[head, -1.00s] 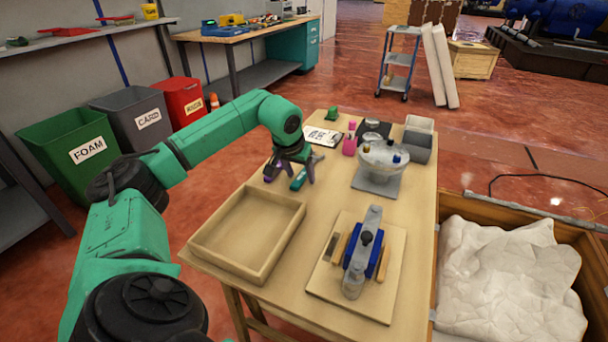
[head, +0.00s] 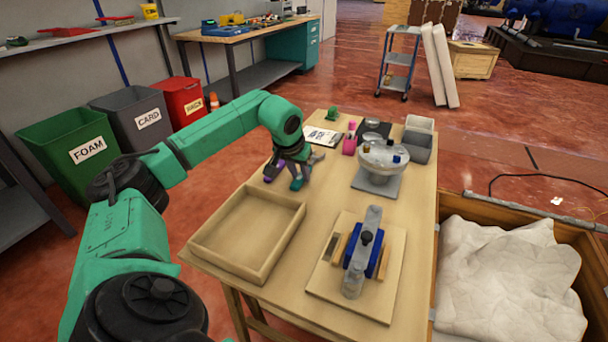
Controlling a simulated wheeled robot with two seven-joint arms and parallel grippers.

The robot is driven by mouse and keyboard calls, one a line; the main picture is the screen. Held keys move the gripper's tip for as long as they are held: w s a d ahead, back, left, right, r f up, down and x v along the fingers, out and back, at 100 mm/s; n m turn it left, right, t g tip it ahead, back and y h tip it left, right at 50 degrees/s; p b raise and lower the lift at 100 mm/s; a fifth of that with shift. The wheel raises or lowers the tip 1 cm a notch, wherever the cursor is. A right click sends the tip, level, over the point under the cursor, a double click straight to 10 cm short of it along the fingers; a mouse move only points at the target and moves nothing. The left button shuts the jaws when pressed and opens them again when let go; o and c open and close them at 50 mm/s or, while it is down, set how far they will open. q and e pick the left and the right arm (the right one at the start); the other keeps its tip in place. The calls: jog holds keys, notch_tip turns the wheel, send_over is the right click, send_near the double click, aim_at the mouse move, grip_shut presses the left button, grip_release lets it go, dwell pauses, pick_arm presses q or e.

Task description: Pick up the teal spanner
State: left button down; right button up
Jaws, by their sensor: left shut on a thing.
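The teal spanner (head: 296,184) is at the left side of the wooden worktable, behind the wooden tray. My left gripper (head: 299,176) points down over it and is shut on it. The fingers hide part of the spanner, and I cannot tell whether it touches the tabletop. My right gripper is not in view.
A purple-handled tool (head: 269,176) lies just left of the gripper. An empty wooden tray (head: 222,262) is in front.

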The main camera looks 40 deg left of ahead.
pick_arm(q)
jog(key=shift+r, duration=0.1)
dwell(0.8)
notch_tip(320, 180, up, 20)
jog(key=p, duration=0.6)
jog(key=c, duration=1.2)
grip_release()
grip_shut()
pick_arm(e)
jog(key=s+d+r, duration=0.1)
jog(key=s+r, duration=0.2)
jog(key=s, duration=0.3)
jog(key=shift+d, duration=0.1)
